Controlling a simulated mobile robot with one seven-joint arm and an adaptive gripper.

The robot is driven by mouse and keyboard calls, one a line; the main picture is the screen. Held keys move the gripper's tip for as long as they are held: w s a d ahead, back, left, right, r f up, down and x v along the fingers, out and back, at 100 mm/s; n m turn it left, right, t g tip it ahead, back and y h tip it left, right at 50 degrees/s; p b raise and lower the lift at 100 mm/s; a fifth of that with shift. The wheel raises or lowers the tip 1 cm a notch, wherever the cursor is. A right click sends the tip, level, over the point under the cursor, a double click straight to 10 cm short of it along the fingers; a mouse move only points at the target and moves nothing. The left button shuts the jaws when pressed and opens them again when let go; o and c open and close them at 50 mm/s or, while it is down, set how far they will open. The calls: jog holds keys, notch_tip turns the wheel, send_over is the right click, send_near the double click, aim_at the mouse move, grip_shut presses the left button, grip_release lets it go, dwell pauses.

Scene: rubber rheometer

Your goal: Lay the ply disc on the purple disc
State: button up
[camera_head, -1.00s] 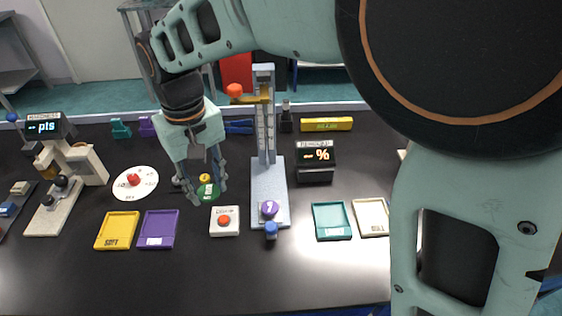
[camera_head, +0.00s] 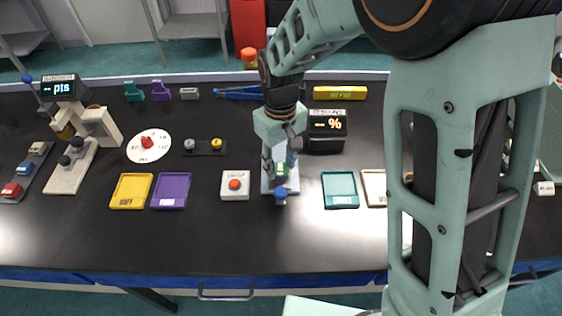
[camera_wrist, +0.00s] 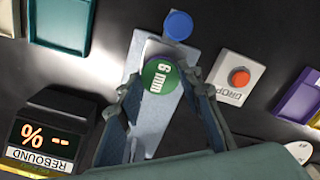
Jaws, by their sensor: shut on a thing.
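My gripper (camera_head: 279,169) is shut on the green ply disc (camera_head: 282,172) over the foot of the grey stand. In the wrist view, the disc (camera_wrist: 161,80) reads "6 mm" and sits between the two fingertips (camera_wrist: 159,84). A sliver of purple shows at the edge of the green disc, in line with the purple disc (camera_wrist: 148,68) underneath. The rest of the purple disc is hidden. I cannot tell whether the two discs touch. The grey stand's base (camera_wrist: 158,118) runs beneath my fingers.
A blue knob (camera_head: 281,192) is at the base's front end. The DROP button box (camera_head: 235,185) stands left of it, a teal tray (camera_head: 340,189) to the right. The rebound display (camera_head: 327,130) is behind right. Purple (camera_head: 171,190) and yellow (camera_head: 131,190) trays lie left.

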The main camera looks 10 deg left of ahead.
aim_at(280, 169)
jog(key=shift+f, duration=0.45)
jog(key=shift+f, duration=0.15)
jog(key=o, duration=0.8)
jog(key=shift+o, duration=0.2)
notch_tip(280, 169, up, 12)
